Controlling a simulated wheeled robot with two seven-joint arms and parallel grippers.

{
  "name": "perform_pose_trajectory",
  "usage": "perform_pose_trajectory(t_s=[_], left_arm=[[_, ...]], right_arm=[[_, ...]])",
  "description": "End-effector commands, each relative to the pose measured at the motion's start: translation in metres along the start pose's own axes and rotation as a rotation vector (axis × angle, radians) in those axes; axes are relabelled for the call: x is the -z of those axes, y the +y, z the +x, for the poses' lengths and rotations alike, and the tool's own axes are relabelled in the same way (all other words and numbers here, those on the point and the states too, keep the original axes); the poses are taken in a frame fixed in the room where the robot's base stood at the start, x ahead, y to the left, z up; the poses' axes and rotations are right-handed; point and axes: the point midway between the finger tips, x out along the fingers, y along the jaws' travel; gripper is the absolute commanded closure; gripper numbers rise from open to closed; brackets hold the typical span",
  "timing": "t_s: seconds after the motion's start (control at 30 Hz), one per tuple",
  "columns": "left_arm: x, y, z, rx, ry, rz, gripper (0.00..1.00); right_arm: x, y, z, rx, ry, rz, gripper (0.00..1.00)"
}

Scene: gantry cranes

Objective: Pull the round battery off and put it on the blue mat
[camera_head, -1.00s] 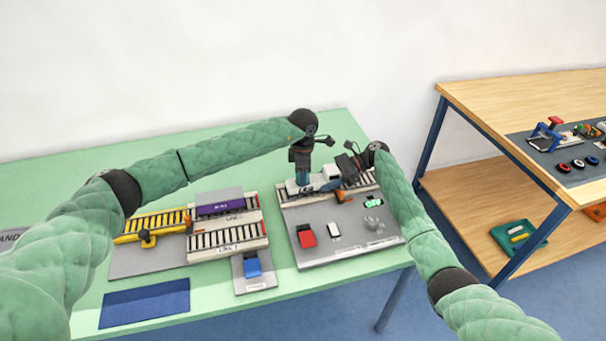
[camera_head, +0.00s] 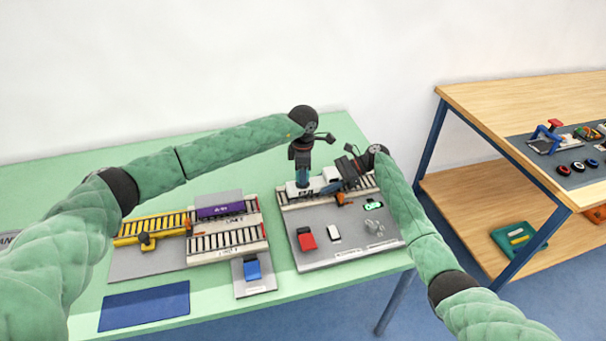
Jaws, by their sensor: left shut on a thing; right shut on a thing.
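The blue mat (camera_head: 145,306) lies bare and flat at the table's front left. A white vehicle (camera_head: 330,174) stands on the track at the back of the grey board (camera_head: 347,251). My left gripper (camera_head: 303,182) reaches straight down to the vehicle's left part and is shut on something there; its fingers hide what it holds. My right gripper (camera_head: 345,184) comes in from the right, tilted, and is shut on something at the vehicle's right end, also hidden. I cannot make out the round battery.
A red block (camera_head: 306,239), a white block (camera_head: 334,232) and a green lit piece (camera_head: 373,205) sit on the grey board. To the left are a purple wagon (camera_head: 220,210), yellow track (camera_head: 152,227) and a blue block (camera_head: 252,267). A wooden bench (camera_head: 530,95) stands at right.

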Motion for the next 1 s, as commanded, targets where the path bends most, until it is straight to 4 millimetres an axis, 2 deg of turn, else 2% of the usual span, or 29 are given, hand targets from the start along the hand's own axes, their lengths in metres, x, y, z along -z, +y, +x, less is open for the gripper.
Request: perform_pose_trajectory(t_s=[0.47,0.8,1.0], left_arm=[[0.0,0.0,-0.005,-0.001,-0.001,0.0,0.89],[0.0,0.001,-0.039,-0.001,0.0,0.0,0.89],[0.0,0.0,-0.042,0.0,0.0,0.0,0.89]], right_arm=[[-0.001,0.0,0.0,0.0,0.0,-0.001,0.92],[-0.001,0.0,0.0,0.0,0.0,-0.001,0.92],[-0.001,0.0,0.0,0.0,0.0,-0.001,0.92]])
